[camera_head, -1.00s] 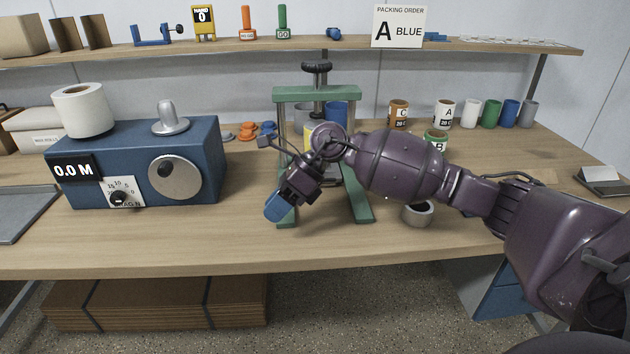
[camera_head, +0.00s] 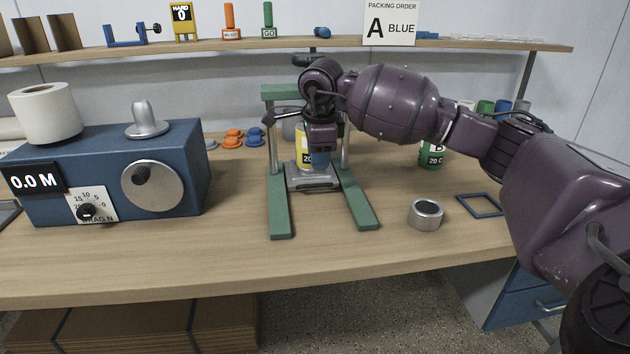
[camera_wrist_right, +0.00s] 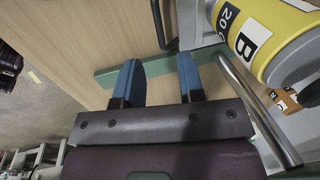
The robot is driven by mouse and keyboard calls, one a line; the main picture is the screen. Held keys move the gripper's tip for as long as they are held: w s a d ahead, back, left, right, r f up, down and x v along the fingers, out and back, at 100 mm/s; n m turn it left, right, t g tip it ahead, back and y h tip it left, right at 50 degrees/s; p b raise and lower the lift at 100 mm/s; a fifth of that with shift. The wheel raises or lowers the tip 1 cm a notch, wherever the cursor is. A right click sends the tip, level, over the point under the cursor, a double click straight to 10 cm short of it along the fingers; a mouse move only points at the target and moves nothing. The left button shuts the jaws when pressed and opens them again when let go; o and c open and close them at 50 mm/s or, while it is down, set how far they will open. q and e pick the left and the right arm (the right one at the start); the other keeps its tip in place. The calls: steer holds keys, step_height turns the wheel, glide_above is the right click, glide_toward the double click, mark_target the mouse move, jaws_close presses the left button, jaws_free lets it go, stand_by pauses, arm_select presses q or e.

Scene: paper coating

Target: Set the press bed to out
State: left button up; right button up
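The press is a green frame (camera_head: 278,208) with upright metal posts, standing mid-table in the head view. Its grey bed (camera_head: 313,183) sits low between the green feet, with a yellow "B" can (camera_head: 302,158) on or just behind it. In the right wrist view, the yellow can (camera_wrist_right: 262,38) is at upper right, beside a grey part of the bed (camera_wrist_right: 196,22) and a dark bar, probably its handle (camera_wrist_right: 163,22). My right gripper (camera_head: 319,160) points down at the press front. Its blue fingers (camera_wrist_right: 157,76) are apart and empty, short of the bar.
A blue machine (camera_head: 105,170) with a dial stands at left. A silver ring-shaped piece (camera_head: 425,214) and a dark blue square frame (camera_head: 480,205) lie right of the press. A green can (camera_head: 432,157) stands behind them. The table front is clear.

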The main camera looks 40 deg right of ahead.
mark_target(317, 185)
steer(key=f, duration=0.4)
steer(key=w+f+b, duration=0.1)
steer(key=f, duration=0.1)
steer(key=shift+d+f, duration=0.15)
steer(key=shift+d, duration=0.1)
steer(key=shift+f, duration=0.2)
arm_select(q)
steer(key=shift+w+d+r, duration=0.2)
steer(key=shift+w, duration=0.4)
